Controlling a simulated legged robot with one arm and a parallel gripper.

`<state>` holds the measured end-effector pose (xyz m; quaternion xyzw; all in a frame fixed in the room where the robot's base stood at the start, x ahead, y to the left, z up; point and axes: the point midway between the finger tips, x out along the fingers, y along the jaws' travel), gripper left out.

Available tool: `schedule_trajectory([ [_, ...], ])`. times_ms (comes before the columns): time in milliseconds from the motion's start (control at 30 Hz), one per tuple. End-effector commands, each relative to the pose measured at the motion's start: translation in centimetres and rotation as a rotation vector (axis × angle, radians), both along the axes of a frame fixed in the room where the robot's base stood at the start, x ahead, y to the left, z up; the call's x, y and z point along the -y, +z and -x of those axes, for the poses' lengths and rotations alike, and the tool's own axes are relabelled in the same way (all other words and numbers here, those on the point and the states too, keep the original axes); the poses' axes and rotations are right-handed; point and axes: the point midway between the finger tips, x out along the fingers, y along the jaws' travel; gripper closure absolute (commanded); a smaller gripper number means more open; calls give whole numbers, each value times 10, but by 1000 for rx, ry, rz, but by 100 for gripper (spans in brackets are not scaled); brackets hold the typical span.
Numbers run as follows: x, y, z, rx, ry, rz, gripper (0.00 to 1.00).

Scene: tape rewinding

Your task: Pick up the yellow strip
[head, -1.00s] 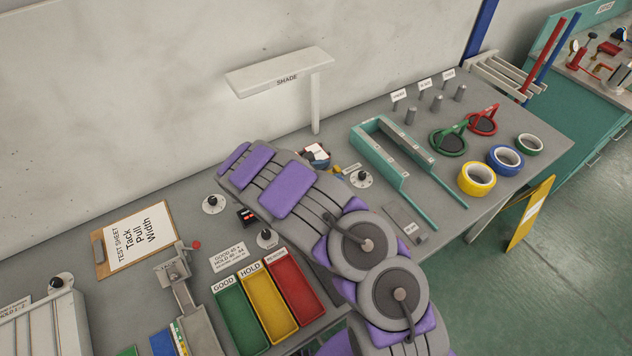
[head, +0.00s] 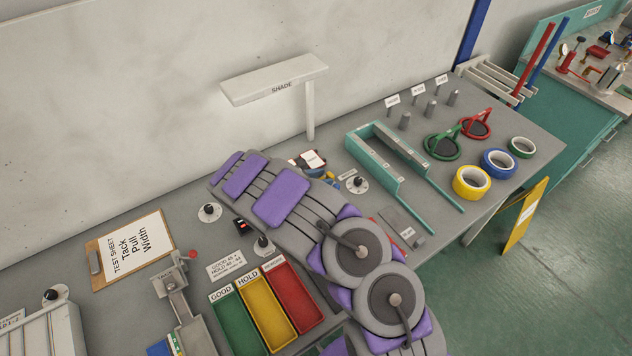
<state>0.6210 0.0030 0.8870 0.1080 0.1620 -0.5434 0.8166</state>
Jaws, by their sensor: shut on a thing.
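I cannot make out a separate yellow strip for certain. A small yellow piece (head: 329,179) shows beside the arm's edge, by a partly covered device; I cannot tell whether it is the strip. My purple and grey arm reaches from the bottom right over the middle of the bench. My gripper is hidden behind the arm, so its jaws and what is between them do not show.
Green (head: 233,326), yellow (head: 264,313) and red (head: 293,297) trays stand left of my arm. A teal frame (head: 374,131), tape rolls including a yellow roll (head: 472,182), and a shade post (head: 310,112) stand around. A clipboard (head: 131,250) lies at left.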

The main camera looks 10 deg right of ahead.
Motion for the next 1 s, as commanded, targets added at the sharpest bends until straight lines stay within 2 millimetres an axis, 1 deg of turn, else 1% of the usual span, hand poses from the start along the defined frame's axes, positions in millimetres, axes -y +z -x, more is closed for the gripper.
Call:
schedule_trajectory([
  [33,2,-3,3,-8,-8,-5,95],
  [67,2,-1,3,-7,-8,-6,95],
  [167,2,10,3,-5,-7,-4,95],
  [367,1,46,3,1,-5,0,95],
  [600,0,99,2,4,-4,2,95],
  [800,0,137,2,4,-2,1,95],
  [900,0,153,2,4,-2,1,95],
  [1000,0,163,2,3,-3,1,95],
])
